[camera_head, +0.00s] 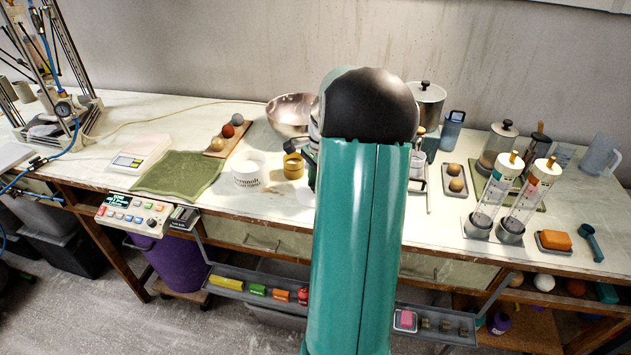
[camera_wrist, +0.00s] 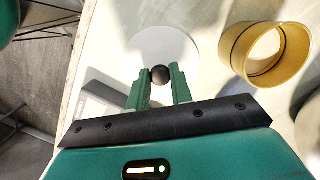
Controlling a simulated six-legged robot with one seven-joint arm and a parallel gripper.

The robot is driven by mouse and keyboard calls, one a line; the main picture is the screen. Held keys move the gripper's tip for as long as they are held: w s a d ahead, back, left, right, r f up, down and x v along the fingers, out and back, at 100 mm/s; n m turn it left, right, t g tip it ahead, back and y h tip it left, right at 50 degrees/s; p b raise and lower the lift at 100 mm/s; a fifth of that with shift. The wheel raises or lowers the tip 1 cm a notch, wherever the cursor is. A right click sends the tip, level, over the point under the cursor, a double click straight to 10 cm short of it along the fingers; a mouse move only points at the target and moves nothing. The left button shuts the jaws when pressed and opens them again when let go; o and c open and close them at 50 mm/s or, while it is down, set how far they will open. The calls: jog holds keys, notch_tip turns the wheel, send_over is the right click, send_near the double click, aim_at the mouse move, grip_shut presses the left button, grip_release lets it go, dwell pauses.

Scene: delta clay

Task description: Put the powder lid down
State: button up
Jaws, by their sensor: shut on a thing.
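The powder lid (camera_wrist: 165,42) is a pale round disc with a black ball knob. In the wrist view my gripper (camera_wrist: 159,76) has its two green fingers shut on that knob. The lid lies flat over the pale worktop; I cannot tell whether it touches it. In the head view my arm hides most of the gripper, and a pale edge of the lid (camera_head: 306,196) shows just left of the arm. A white tub (camera_head: 246,178) with dark lettering, probably the powder tub, stands open to the left.
A yellow ring-shaped cup (camera_wrist: 240,62) stands close right of the lid in the wrist view; in the head view it is the yellow cup (camera_head: 293,170) behind it. A metal bowl (camera_head: 290,112) stands farther back. A green mat (camera_head: 178,175) lies left. The worktop's front edge is near.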

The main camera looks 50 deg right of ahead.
jog(key=shift+f, duration=0.1)
jog(key=o, duration=0.9)
jog(key=shift+o, duration=0.2)
notch_tip(320, 180, up, 12)
jog(key=d, duration=0.1)
jog(key=shift+s+d, duration=0.3)
